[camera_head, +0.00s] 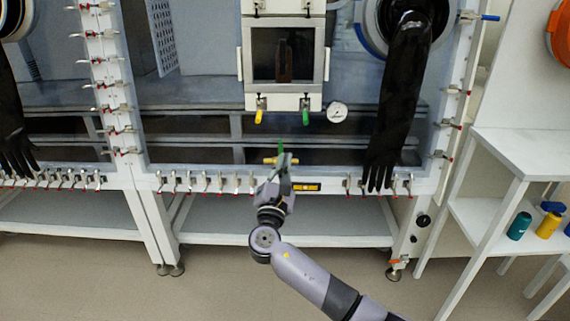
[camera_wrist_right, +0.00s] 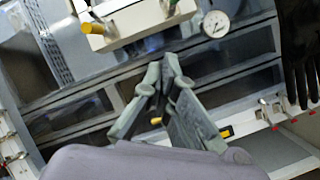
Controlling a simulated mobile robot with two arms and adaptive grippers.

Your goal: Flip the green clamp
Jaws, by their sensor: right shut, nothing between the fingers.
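A green-handled clamp (camera_head: 305,118) hangs under the right side of the small framed door (camera_head: 284,101), its handle pointing down. A yellow-handled clamp (camera_head: 258,117) hangs at the door's left; it also shows in the wrist view (camera_wrist_right: 92,27). My right gripper (camera_head: 285,157) is below the door, apart from both clamps, fingers pointing up, shut and empty. The fingertips meet in the wrist view (camera_wrist_right: 163,72). A small green upright piece (camera_head: 280,147) and a yellow piece (camera_head: 269,160) show beside the fingertips; their attachment is unclear. My left gripper is out of view.
A round gauge (camera_head: 337,112) sits right of the door. A black glove (camera_head: 396,105) hangs further right. Several small red-tipped clamps line the lower frame (camera_head: 330,178). A white shelf (camera_head: 520,155) stands at the right.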

